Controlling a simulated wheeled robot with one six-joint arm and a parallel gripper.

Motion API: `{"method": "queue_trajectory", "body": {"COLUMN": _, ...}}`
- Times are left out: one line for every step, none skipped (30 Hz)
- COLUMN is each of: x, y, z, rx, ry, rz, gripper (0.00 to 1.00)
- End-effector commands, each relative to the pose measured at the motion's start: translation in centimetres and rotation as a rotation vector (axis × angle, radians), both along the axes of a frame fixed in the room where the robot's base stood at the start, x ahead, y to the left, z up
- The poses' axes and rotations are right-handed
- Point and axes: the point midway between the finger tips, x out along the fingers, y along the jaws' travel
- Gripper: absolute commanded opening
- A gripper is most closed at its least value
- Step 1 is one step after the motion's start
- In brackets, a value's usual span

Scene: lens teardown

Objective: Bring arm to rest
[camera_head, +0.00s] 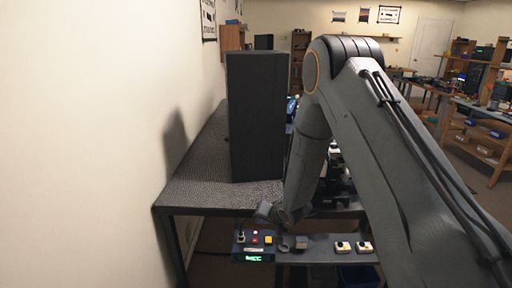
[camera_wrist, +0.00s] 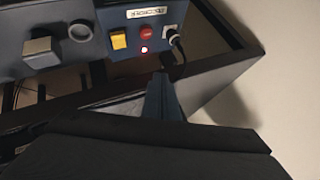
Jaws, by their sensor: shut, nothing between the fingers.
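My arm reaches from the right side of the head view over to the table, bent at a high elbow, with its forearm pointing down. My gripper (camera_head: 266,211) is small and partly hidden at the arm's lower end, just above a control box (camera_head: 240,250). In the wrist view my gripper (camera_wrist: 165,80) shows as narrow dark blue fingers, closed together and empty. The fingertips are near the box's edge in that view; whether they touch it I cannot tell.
The box has a yellow button (camera_wrist: 119,41), a red button (camera_wrist: 147,31) and a plugged cable (camera_wrist: 172,38). A tall black cabinet (camera_head: 257,115) stands on the dark table (camera_head: 205,190) beside the forearm. The wall (camera_head: 90,140) is close on the left. Shelves (camera_head: 480,150) stand at right.

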Motion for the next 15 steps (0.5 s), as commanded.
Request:
{"method": "queue_trajectory", "body": {"x": -0.2, "y": -1.1, "z": 1.5, "rx": -0.032, "ry": 0.000, "rz": -0.007, "gripper": 0.00}}
{"method": "queue_trajectory", "body": {"x": -0.5, "y": -2.0, "z": 2.3, "rx": -0.057, "ry": 0.005, "rz": -0.011, "gripper": 0.00}}
{"method": "queue_trajectory", "body": {"x": -1.0, "y": -3.2, "z": 3.3, "rx": -0.093, "ry": 0.015, "rz": -0.015, "gripper": 0.00}}
{"method": "queue_trajectory", "body": {"x": -1.5, "y": -4.1, "z": 4.2, "rx": -0.121, "ry": 0.024, "rz": -0.019, "gripper": 0.00}}
{"method": "queue_trajectory", "body": {"x": -2.1, "y": -5.0, "z": 5.1, "rx": -0.149, "ry": 0.035, "rz": -0.021, "gripper": 0.00}}
{"method": "queue_trajectory", "body": {"x": -3.1, "y": -6.3, "z": 6.1, "rx": -0.186, "ry": 0.052, "rz": -0.024, "gripper": 0.00}}
{"method": "queue_trajectory", "body": {"x": -3.8, "y": -7.1, "z": 6.9, "rx": -0.211, "ry": 0.065, "rz": -0.026, "gripper": 0.00}}
{"method": "queue_trajectory", "body": {"x": -4.6, "y": -8.0, "z": 7.7, "rx": -0.236, "ry": 0.079, "rz": -0.025, "gripper": 0.00}}
{"method": "queue_trajectory", "body": {"x": -5.7, "y": -9.1, "z": 8.7, "rx": -0.266, "ry": 0.099, "rz": -0.025, "gripper": 0.00}}
{"method": "queue_trajectory", "body": {"x": -6.7, "y": -9.9, "z": 9.4, "rx": -0.288, "ry": 0.115, "rz": -0.023, "gripper": 0.00}}
{"method": "queue_trajectory", "body": {"x": -7.6, "y": -10.6, "z": 10.1, "rx": -0.309, "ry": 0.131, "rz": -0.021, "gripper": 0.00}}
{"method": "queue_trajectory", "body": {"x": -9.0, "y": -11.6, "z": 11.1, "rx": -0.335, "ry": 0.154, "rz": -0.017, "gripper": 0.00}}
{"method": "queue_trajectory", "body": {"x": -10.2, "y": -12.3, "z": 11.7, "rx": -0.353, "ry": 0.174, "rz": -0.012, "gripper": 0.00}}
{"method": "queue_trajectory", "body": {"x": -11.3, "y": -13.0, "z": 12.4, "rx": -0.369, "ry": 0.193, "rz": -0.009, "gripper": 0.00}}
{"method": "queue_trajectory", "body": {"x": -12.9, "y": -13.7, "z": 13.2, "rx": -0.388, "ry": 0.218, "rz": -0.002, "gripper": 0.00}}
